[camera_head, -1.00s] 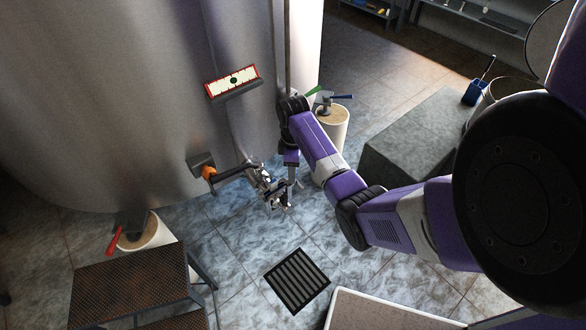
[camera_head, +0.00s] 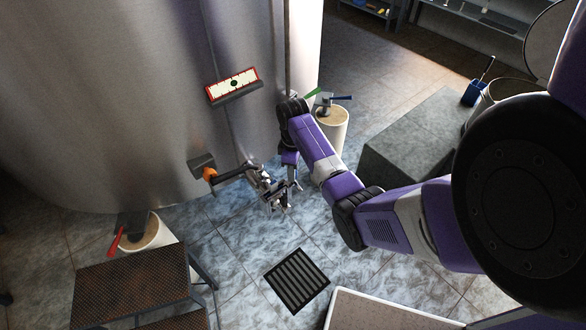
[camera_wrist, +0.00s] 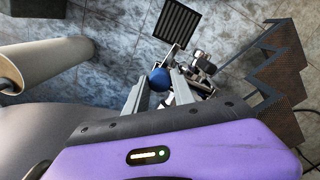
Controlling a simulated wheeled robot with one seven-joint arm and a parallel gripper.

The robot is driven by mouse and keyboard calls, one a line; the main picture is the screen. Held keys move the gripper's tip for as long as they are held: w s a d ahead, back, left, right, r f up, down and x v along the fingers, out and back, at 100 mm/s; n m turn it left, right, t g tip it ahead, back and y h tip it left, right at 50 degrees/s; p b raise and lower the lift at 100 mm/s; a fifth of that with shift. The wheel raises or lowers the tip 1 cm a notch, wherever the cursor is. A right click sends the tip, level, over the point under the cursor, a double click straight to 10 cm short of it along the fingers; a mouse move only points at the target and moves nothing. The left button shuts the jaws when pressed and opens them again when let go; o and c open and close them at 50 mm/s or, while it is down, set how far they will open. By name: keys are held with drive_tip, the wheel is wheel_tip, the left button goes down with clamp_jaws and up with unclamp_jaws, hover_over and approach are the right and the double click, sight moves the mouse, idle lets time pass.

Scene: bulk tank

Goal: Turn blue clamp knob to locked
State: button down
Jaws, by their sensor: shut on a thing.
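The blue clamp knob (camera_wrist: 160,78) is a round ball between the two grey fingers of my gripper (camera_wrist: 159,84) in the wrist view. My gripper is shut on it. Behind the knob is a cluster of metal clamp and valve fittings (camera_wrist: 201,68). In the head view my gripper (camera_head: 290,187) is at the metal fittings (camera_head: 264,186) on the end of the tank's outlet pipe (camera_head: 232,175). The blue knob cannot be made out clearly there. Whether the clamp is locked cannot be told.
The large steel tank (camera_head: 110,90) fills the left, with an orange collar (camera_head: 209,175) on its outlet. A floor drain (camera_head: 297,280) lies below the fittings. A perforated step (camera_head: 130,285) stands lower left. A white tank leg (camera_head: 333,125) stands behind my arm.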

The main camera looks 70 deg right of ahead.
drive_tip(key=m+p, duration=0.2)
drive_tip(key=m, duration=0.1)
drive_tip(key=shift+a+r, duration=0.1)
drive_tip(key=shift+r, duration=0.05)
drive_tip(key=m+p, duration=0.1)
drive_tip(key=m, duration=0.4)
drive_tip(key=shift+w+p, duration=0.1)
drive_tip(key=shift+p, duration=0.3)
drive_tip(key=m+p, duration=0.1)
drive_tip(key=m, duration=0.3)
drive_tip(key=shift+m+p, duration=0.3)
drive_tip(key=shift+m, duration=1.8)
drive_tip(key=c, duration=1.1)
unclamp_jaws()
drive_tip(key=shift+o, duration=0.2)
